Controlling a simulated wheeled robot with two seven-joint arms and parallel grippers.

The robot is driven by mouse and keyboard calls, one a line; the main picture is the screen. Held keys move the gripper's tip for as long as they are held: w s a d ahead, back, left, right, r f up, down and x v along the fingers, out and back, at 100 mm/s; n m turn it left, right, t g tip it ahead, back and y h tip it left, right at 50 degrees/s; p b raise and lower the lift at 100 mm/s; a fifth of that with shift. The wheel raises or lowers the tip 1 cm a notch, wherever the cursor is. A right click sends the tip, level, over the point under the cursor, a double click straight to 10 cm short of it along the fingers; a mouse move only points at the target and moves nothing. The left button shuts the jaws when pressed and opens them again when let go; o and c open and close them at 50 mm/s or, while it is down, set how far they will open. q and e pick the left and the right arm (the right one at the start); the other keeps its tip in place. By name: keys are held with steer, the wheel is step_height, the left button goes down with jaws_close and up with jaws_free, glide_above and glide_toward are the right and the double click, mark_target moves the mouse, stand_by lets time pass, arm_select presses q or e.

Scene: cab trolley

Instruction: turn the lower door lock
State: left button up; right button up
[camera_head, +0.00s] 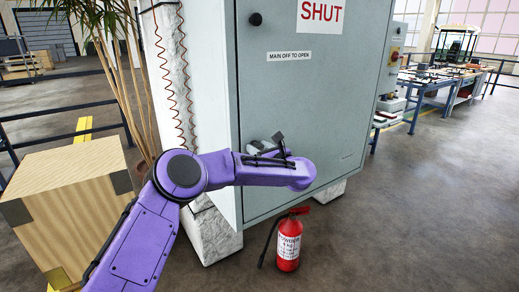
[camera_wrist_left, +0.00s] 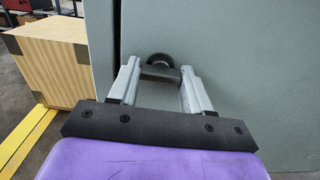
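The lower door lock (camera_wrist_left: 159,60) shows in the left wrist view as a round black knob on the grey cabinet door (camera_head: 318,95). A dark bar in front of it spans the space between my fingertips. My left gripper (camera_wrist_left: 160,76) has its fingers apart, one on each side of this bar. I see no clear gap, but cannot tell whether they press on it. In the head view my left gripper (camera_head: 268,146) is at the door's lower left, and my forearm hides most of the lock. The upper lock (camera_head: 256,19) is a black round knob near the door's top left. My right gripper is out of view.
A red fire extinguisher (camera_head: 289,245) stands on the floor before the cabinet, below my left arm. A wooden crate (camera_head: 75,190) stands to the left, with a plant (camera_head: 115,60) behind it. Workbenches (camera_head: 435,85) stand far right. The floor at right is clear.

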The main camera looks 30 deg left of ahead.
arm_select(q)
steer(key=shift+c, duration=1)
steer(key=shift+m, duration=0.3)
steer(key=m, duration=0.2)
steer(key=shift+m+b, duration=0.4)
steer(key=m, duration=0.4)
steer(key=shift+r, duration=0.1)
steer(key=m+p, duration=0.2)
steer(key=m, duration=0.3)
steer(key=m+p, duration=0.2)
steer(key=m, duration=0.3)
steer(key=shift+m, duration=0.3)
